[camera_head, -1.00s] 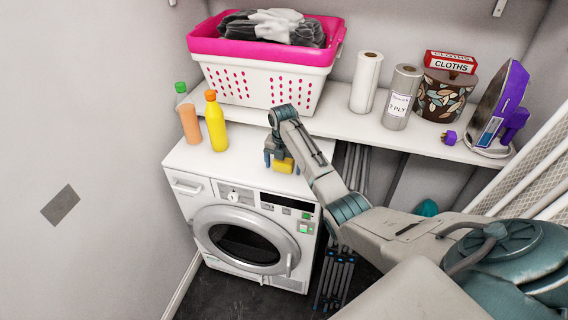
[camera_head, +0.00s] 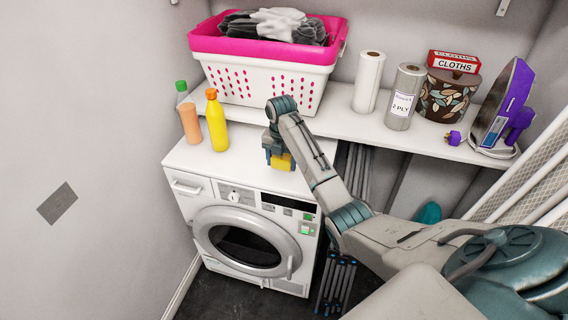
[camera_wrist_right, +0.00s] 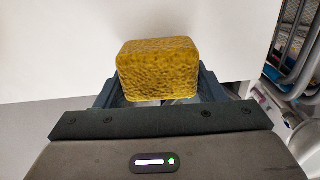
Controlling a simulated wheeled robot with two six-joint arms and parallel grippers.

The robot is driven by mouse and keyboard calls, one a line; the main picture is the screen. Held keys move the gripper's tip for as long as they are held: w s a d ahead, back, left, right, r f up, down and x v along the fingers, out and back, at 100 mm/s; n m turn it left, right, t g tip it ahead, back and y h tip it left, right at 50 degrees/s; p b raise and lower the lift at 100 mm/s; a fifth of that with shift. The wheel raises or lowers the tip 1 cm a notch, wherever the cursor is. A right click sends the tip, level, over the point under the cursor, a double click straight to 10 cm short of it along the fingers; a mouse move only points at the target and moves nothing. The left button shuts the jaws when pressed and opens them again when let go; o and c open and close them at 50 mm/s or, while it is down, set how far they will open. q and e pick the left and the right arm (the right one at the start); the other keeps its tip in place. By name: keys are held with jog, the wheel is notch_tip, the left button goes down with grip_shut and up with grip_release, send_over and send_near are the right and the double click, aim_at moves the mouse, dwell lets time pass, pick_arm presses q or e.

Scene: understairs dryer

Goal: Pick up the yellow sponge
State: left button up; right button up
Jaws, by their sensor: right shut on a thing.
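The yellow sponge (camera_head: 284,162) is over the right part of the white washer's top (camera_head: 230,165). My right gripper (camera_head: 278,157) reaches down to it from above and is shut on it. In the right wrist view the sponge (camera_wrist_right: 160,68) sits between the two dark fingers, its rough yellow face fully showing. I cannot tell whether its underside touches the top. My left gripper is in no view.
An orange bottle (camera_head: 189,120) and a yellow bottle (camera_head: 216,122) stand at the machine top's back left. The shelf behind holds a pink-rimmed laundry basket (camera_head: 262,75), paper rolls (camera_head: 403,97), a cloths box (camera_head: 453,63) and an iron (camera_head: 500,110).

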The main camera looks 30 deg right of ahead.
jog(key=s+a, duration=0.2)
jog(key=a, duration=0.1)
jog(key=shift+s+a+r, duration=0.25)
jog(key=shift+s+r, duration=0.15)
jog(key=s+a+p, duration=0.5)
jog(key=a, duration=0.2)
jog(key=shift+s+r, duration=0.3)
jog(key=shift+r, duration=0.05)
